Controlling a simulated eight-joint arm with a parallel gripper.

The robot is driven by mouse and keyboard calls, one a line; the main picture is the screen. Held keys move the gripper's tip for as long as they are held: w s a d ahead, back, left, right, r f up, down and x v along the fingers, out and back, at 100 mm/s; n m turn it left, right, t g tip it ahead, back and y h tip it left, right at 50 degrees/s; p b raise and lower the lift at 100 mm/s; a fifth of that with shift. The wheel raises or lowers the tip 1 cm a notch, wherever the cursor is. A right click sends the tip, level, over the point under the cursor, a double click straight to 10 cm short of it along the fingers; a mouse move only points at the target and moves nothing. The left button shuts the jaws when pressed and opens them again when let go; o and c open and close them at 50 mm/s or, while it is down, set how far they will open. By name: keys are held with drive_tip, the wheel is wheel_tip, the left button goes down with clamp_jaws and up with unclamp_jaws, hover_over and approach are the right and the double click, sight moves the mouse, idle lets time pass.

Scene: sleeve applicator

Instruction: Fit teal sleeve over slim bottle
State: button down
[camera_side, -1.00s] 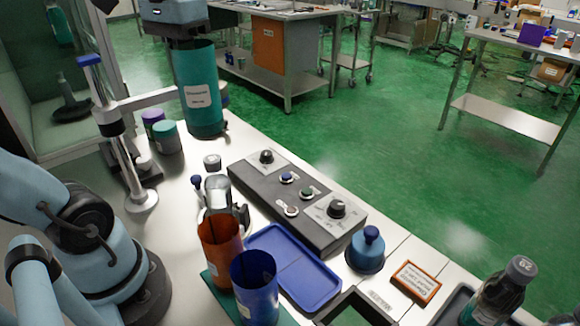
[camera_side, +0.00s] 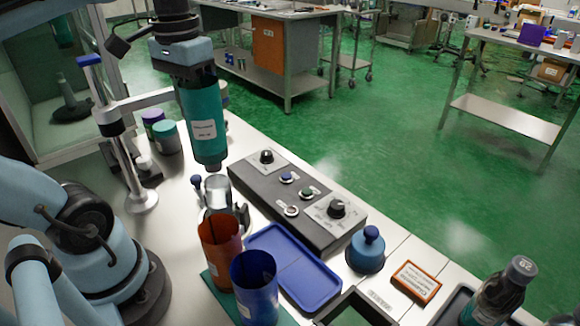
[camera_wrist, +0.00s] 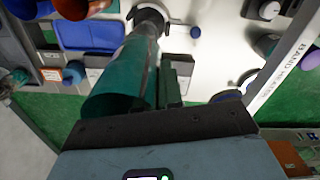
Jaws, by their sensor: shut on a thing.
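My gripper (camera_side: 196,80) is shut on the teal sleeve (camera_side: 203,120) and holds it near upright, slightly tilted in the side view. The sleeve has a white label, and its lower end hangs above and behind the metallic cylinder in the clamp (camera_side: 217,190). In the wrist view the sleeve (camera_wrist: 105,92) runs from the jaws toward the pale round holder. I cannot tell whether a slim bottle stands in the clamp.
An orange cup (camera_side: 220,250) and a blue cup (camera_side: 255,285) stand in front of the clamp. A blue tray (camera_side: 295,270) and a control box (camera_side: 300,205) lie right of it. A metal post (camera_side: 125,165) and capped jars (camera_side: 165,136) stand to the left.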

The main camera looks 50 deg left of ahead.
idle(0.4)
drive_tip(key=shift+f, duration=4.85)
drive_tip(key=c, duration=0.8)
unclamp_jaws()
drive_tip(key=shift+f, duration=0.1)
drive_tip(key=shift+r, duration=5.6)
